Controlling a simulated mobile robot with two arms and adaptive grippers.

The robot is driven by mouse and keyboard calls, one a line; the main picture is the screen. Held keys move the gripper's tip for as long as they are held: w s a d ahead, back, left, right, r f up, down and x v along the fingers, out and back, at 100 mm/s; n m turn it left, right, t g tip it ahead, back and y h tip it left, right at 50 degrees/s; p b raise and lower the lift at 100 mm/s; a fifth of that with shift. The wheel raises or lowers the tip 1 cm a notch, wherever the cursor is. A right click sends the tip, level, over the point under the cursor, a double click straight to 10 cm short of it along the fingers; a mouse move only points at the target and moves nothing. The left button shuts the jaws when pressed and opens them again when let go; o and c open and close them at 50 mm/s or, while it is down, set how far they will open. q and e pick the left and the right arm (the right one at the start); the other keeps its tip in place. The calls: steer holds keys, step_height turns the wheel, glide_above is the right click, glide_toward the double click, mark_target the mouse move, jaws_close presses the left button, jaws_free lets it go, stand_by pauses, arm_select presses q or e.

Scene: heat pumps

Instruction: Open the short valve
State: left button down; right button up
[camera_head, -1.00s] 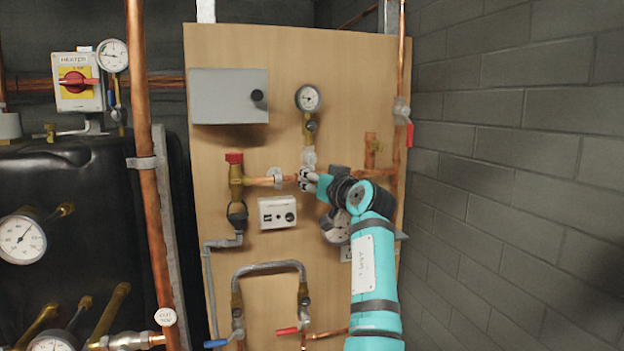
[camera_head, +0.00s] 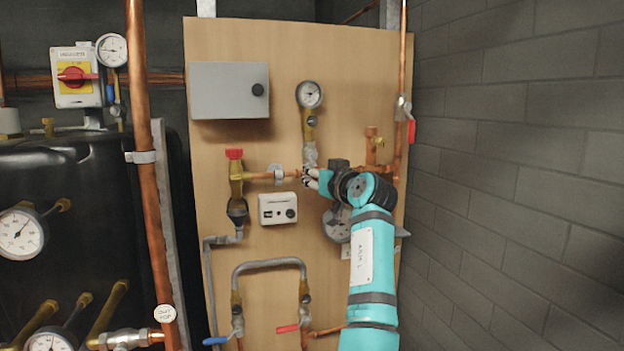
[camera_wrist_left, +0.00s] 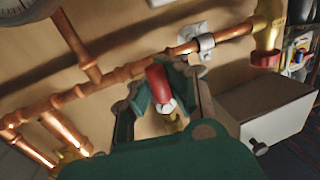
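In the left wrist view, a short red handle (camera_wrist_left: 157,80) with a pale metal part below it stands between the two green fingers of my left gripper (camera_wrist_left: 162,98). The fingers are apart, one on each side of the handle; I cannot tell whether they touch it. In the head view, my left gripper (camera_head: 309,178) points left at the horizontal copper pipe, below the small upper gauge (camera_head: 309,95). There the gripper and wrist hide the red handle. My right gripper is not in view.
A brass valve with a red cap (camera_head: 234,154) stands left of the gripper. A white box (camera_head: 278,209) sits below the pipe and a grey box (camera_head: 229,91) above. Red (camera_head: 288,328) and blue (camera_head: 215,341) levers are low on the board. A brick wall (camera_head: 530,170) bounds the right.

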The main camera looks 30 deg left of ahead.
arm_select(q)
steer(key=shift+w+d+f, duration=0.1)
steer(key=shift+f, duration=0.15)
steer(key=shift+n, duration=0.3)
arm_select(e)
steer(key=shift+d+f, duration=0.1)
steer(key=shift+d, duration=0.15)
arm_select(q)
steer(key=c, duration=1.3)
jaws_free()
steer(key=shift+d+r, duration=0.25)
steer(key=shift+d, duration=0.1)
steer(key=shift+o, duration=0.2)
steer(key=shift+a, duration=0.15)
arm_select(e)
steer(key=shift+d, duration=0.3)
arm_select(q)
steer(key=shift+s+d, duration=0.3)
steer(key=v, duration=0.6)
steer(key=shift+s+d, duration=0.2)
steer(key=shift+d, duration=0.15)
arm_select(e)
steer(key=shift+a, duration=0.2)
